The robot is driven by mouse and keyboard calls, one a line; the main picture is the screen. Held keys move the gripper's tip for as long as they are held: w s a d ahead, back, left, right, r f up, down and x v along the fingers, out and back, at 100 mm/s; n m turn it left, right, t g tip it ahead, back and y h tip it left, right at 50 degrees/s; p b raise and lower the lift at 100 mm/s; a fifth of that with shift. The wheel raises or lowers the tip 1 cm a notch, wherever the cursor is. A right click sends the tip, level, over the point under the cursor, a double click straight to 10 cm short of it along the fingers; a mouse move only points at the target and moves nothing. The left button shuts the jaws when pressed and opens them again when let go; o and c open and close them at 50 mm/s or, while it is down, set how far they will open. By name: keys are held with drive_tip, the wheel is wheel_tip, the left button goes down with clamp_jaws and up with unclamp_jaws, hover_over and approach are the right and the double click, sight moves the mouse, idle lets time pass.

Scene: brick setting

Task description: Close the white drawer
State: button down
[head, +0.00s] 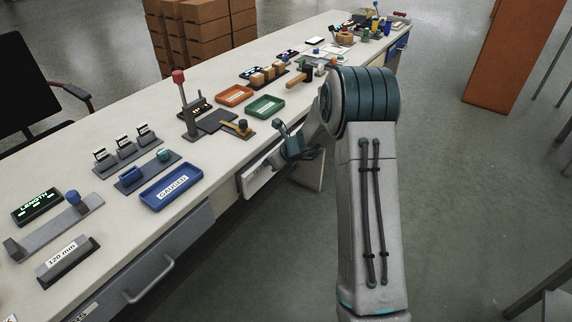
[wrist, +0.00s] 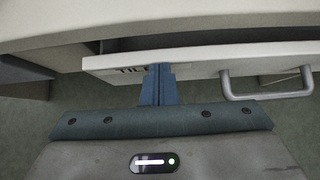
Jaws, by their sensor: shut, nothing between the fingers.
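The white drawer (head: 258,180) is under the long bench, partly pulled out. In the wrist view its white front (wrist: 205,63) crosses the picture, with a dark gap between it and the bench edge above. A label that seems to start with "TIL" is partly hidden behind my fingers. A grey bar handle (wrist: 266,93) is on the front, right of my fingers. My gripper (wrist: 160,68) is shut and empty, its fingertips at the drawer front, left of the handle. I cannot tell whether they touch it. In the head view my gripper (head: 275,160) is beside the drawer, partly hidden by my arm.
The bench top (head: 225,165) carries several trays, including a blue one (head: 171,187), a green one (head: 264,107) and an orange one (head: 234,95). A grey drawer (head: 150,270) with a handle is nearer. An orange cabinet (head: 497,55) stands farther back.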

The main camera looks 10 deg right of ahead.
drive_tip(key=shift+w+a+r, duration=0.1)
drive_tip(key=shift+w+a, duration=0.85)
drive_tip(key=shift+a, duration=0.05)
drive_tip(key=shift+s+d, duration=0.1)
drive_tip(key=shift+s, duration=0.05)
drive_tip(key=s+d+f+v, duration=0.1)
drive_tip(key=f+v, duration=0.1)
drive_tip(key=v, duration=1)
drive_tip(key=shift+s+d+r+p, duration=0.3)
drive_tip(key=shift+s+d+p, duration=0.05)
drive_tip(key=shift+d+p, duration=0.05)
